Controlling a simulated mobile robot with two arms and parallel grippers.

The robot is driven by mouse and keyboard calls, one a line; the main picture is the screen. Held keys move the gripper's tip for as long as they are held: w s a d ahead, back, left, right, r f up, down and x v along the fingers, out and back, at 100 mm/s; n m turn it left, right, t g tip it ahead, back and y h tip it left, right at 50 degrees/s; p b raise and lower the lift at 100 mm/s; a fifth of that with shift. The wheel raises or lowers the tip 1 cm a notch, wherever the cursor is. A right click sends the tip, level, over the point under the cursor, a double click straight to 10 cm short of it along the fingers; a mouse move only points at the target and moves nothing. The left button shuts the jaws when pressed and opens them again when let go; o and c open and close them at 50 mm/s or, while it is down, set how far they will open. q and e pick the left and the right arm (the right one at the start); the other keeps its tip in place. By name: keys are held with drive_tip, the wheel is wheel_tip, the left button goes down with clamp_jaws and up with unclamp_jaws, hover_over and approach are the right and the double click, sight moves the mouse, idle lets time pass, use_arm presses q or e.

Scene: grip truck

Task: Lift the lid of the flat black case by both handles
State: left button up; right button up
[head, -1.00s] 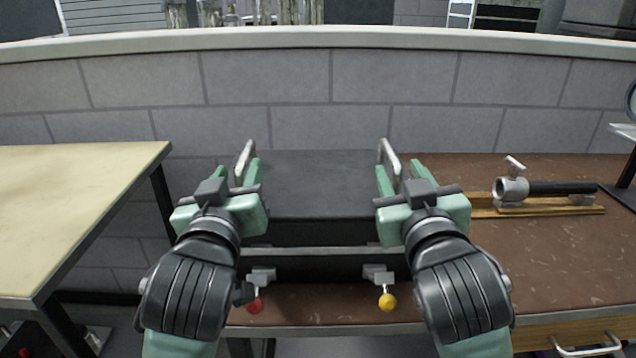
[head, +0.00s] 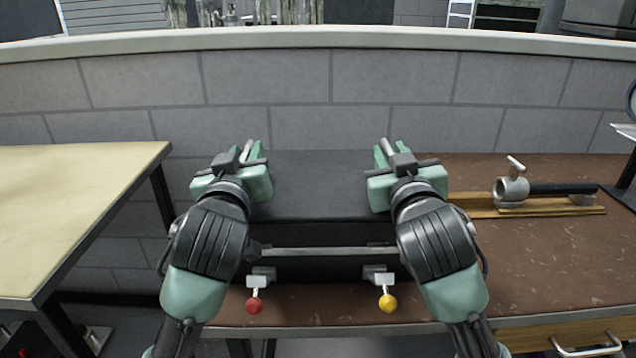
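The flat black case (head: 318,185) lies on the brown workbench, with its dark lid closed. A metal handle stands on each side of the lid. The left handle (head: 246,151) shows between the fingers of my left gripper (head: 244,157). The right handle (head: 387,149) shows between the fingers of my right gripper (head: 389,155). Both grippers look open, with their fingers on either side of the handles. Whether any finger touches a handle is hard to see. The lower parts of the handles are hidden behind my grippers.
Two latches with a red knob (head: 254,305) and a yellow knob (head: 387,303) are at the case's front. A metal tool on a wooden base (head: 540,207) lies right on the workbench (head: 540,260). A pale table (head: 70,200) stands left. A grey block wall (head: 300,85) is behind.

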use_arm(q)
clamp_jaws()
use_arm(e)
clamp_jaws()
use_arm(q)
drive_tip(key=shift+a, duration=0.2)
use_arm(e)
drive_tip(key=shift+d, duration=0.1)
idle(0.6)
